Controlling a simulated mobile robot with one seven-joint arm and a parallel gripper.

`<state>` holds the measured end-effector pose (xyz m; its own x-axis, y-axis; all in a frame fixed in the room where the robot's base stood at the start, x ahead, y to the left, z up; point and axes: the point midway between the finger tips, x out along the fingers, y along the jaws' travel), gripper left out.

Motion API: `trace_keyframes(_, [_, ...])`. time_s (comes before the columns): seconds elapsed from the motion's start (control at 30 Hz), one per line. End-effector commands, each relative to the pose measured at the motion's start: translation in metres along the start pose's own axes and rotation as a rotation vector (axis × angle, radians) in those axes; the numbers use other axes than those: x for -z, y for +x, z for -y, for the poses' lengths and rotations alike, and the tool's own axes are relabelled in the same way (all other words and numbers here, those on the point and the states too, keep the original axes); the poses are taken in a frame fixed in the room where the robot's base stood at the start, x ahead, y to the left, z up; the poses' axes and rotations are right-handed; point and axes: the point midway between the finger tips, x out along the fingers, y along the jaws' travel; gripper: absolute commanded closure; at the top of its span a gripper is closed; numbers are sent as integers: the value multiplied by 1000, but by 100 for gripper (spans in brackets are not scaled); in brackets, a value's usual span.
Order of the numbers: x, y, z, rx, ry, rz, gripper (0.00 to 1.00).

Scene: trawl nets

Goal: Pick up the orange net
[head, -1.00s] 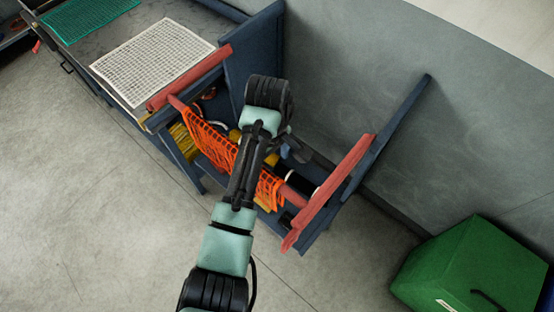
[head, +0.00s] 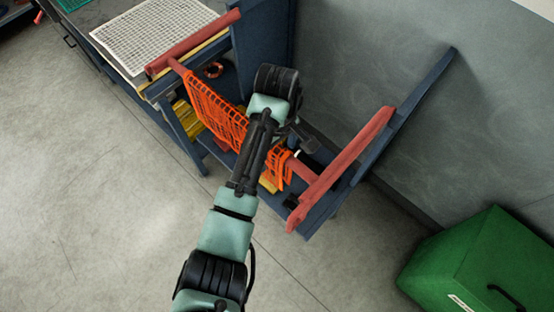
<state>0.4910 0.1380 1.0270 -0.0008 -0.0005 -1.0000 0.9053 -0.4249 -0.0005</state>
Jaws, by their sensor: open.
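My gripper (head: 300,140) is beyond the wrist, close to the bar and mostly hidden behind my own arm. It is open, and the net hangs without being held. I cannot tell whether the fingers touch the net.
Red padded rails (head: 345,165) and blue rack posts stand on both sides of the net. A bench (head: 110,70) with a white net (head: 150,30) is at the upper left. A green box (head: 470,265) stands at the lower right. The floor at left is clear.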

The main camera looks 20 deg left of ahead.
Motion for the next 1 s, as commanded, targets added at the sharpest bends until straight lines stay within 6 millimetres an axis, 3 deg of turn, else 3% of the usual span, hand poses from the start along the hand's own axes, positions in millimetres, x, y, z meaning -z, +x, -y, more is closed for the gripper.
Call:
trace_keyframes(0.47, [0,5,0,1,0,0,0])
trace_keyframes(1.0, [0,26,0,0,0,0,0])
